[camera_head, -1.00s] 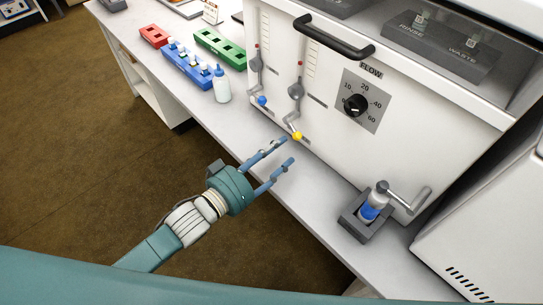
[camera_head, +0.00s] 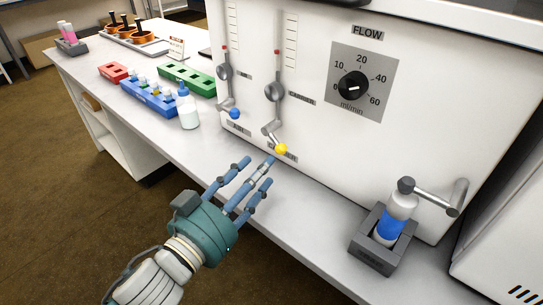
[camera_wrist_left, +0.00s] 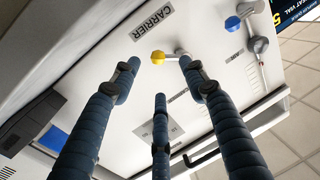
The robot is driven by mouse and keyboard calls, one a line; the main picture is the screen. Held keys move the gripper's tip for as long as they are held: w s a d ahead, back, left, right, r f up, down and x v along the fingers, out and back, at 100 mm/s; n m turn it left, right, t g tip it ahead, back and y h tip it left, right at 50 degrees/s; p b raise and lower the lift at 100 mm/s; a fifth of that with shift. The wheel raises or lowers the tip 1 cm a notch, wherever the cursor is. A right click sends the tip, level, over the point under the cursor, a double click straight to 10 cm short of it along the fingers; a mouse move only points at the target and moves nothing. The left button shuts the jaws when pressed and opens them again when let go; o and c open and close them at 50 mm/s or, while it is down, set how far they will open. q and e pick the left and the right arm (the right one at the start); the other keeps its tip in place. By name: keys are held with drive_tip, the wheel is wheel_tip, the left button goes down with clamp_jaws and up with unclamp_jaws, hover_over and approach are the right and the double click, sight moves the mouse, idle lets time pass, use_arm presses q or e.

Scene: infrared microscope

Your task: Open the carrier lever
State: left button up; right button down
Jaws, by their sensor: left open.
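The carrier lever is a short grey handle with a yellow ball knob (camera_head: 281,149) on the white instrument's front panel, below a vertical scale. In the left wrist view the yellow knob (camera_wrist_left: 158,57) shows beside the CARRIER label (camera_wrist_left: 152,21). My left gripper (camera_head: 258,171) has three blue fingers, spread open and empty, just in front of and below the knob. In the left wrist view the open fingers (camera_wrist_left: 158,76) appear around the knob's line of sight; I cannot tell whether any finger touches it. My right gripper is not in view.
A similar lever with a blue knob (camera_head: 235,114) sits to the left. A flow dial (camera_head: 354,86) is up right. A bottle (camera_head: 188,112) and a blue rack (camera_head: 148,97) stand on the bench at left.

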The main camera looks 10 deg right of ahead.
sight(277, 152)
use_arm(q)
drive_tip(key=x, duration=0.6)
drive_tip(key=shift+w+d, duration=0.4)
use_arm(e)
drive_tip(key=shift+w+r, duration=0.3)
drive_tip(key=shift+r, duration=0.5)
use_arm(q)
clamp_jaws()
